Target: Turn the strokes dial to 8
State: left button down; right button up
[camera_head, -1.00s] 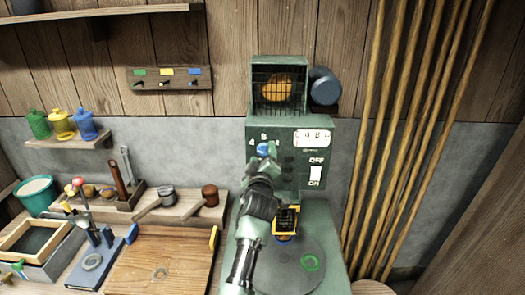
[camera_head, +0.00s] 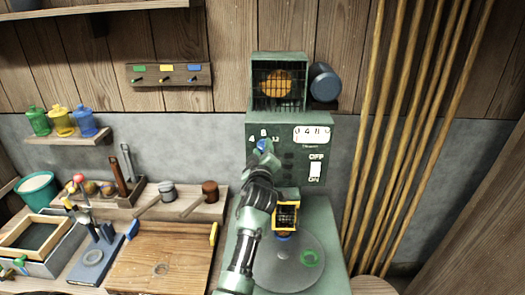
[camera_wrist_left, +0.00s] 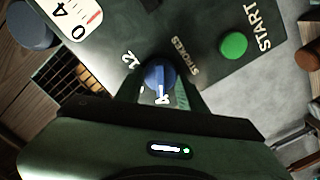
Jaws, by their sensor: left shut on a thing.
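The green machine (camera_head: 254,185) stands against the back wall. Its strokes dial is a blue knob (camera_wrist_left: 160,76), with 4, 8 and 12 printed above it in the head view. My left gripper (camera_head: 264,148) is shut on this dial, one finger on each side in the left wrist view. A white mark shows on the knob's lower side there, between the fingers. My right gripper is not in view.
A green START button (camera_wrist_left: 233,45) sits beside the dial. A white OFF/ON switch (camera_head: 315,171) and a counter (camera_head: 313,134) are to the dial's right. A yellow-framed block (camera_head: 286,215) stands over the round plate below. Wooden poles (camera_head: 405,130) lean at the right.

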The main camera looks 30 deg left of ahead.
pick_arm(q)
jog(key=shift+m, duration=0.3)
jog(key=shift+m+b, duration=0.3)
jog(key=shift+m, duration=0.7)
jog(key=m, duration=0.2)
jog(key=shift+m, duration=0.4)
jog(key=m, duration=0.4)
jog(key=shift+d, duration=0.1)
jog(key=shift+m, duration=1)
jog(key=shift+f, duration=0.1)
jog(key=c, duration=0.9)
grip_release()
jog(key=shift+o, duration=0.2)
